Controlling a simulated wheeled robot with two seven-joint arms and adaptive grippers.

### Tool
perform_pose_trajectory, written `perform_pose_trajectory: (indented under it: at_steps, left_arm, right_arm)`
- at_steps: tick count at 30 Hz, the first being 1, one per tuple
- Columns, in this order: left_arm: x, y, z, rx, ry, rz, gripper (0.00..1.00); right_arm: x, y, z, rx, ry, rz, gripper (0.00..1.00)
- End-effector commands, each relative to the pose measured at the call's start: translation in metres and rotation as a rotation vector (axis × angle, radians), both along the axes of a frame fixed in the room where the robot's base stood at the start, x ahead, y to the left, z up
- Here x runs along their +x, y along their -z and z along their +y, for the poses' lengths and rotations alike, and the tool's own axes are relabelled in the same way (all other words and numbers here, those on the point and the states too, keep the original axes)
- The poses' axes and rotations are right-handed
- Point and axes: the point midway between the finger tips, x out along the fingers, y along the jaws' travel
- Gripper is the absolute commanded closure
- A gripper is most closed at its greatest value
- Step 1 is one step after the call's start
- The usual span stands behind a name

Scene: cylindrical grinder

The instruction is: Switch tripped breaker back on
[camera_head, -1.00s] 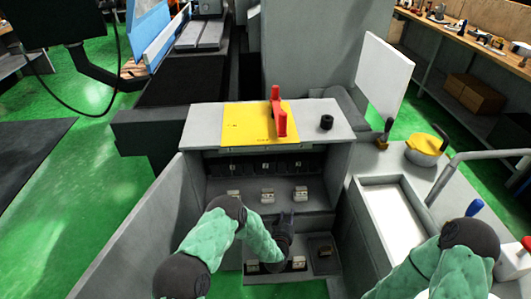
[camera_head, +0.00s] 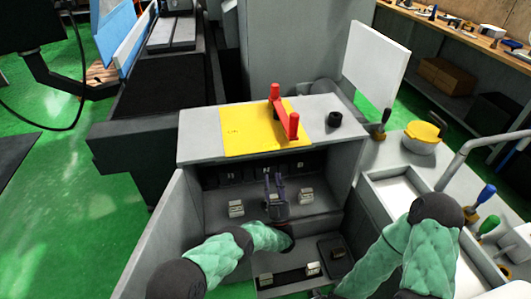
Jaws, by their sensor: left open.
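The open grey electrical cabinet (camera_head: 330,175) stands in the middle, with rows of breakers inside. In the middle row, a left breaker (camera_head: 236,208) and a right breaker (camera_head: 306,195) show as pale blocks. My left gripper (camera_head: 275,184) is open in front of the space between them, fingers pointing up and inward. It hides what is behind it; contact cannot be told. Lower breakers (camera_head: 313,268) sit on a dark strip beside a black box (camera_head: 335,250). Which breaker is tripped cannot be told. My right arm reaches down to the bottom edge; its gripper is out of view.
A red handle (camera_head: 285,112) on a yellow plate (camera_head: 240,135) and a black knob (camera_head: 334,119) are on the cabinet top. The open door (camera_head: 160,240) stands at left. At right are a white tray (camera_head: 400,189), a yellow-lidded pot (camera_head: 421,133) and screwdrivers (camera_head: 486,194).

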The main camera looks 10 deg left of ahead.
Motion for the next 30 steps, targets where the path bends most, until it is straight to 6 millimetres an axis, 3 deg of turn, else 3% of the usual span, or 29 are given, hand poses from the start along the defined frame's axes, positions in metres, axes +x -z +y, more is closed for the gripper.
perform_pose_trajectory:
  at_steps: [24,30]
  left_arm:
    - [0.059,-0.061,0.020,-0.001,-0.001,0.000,0.59]
    - [0.066,-0.068,0.022,0.000,0.001,0.002,0.59]
  right_arm:
    - [0.000,0.011,0.000,0.000,-0.001,0.000,0.60]
    - [0.000,0.013,0.000,0.000,-0.001,0.000,0.60]
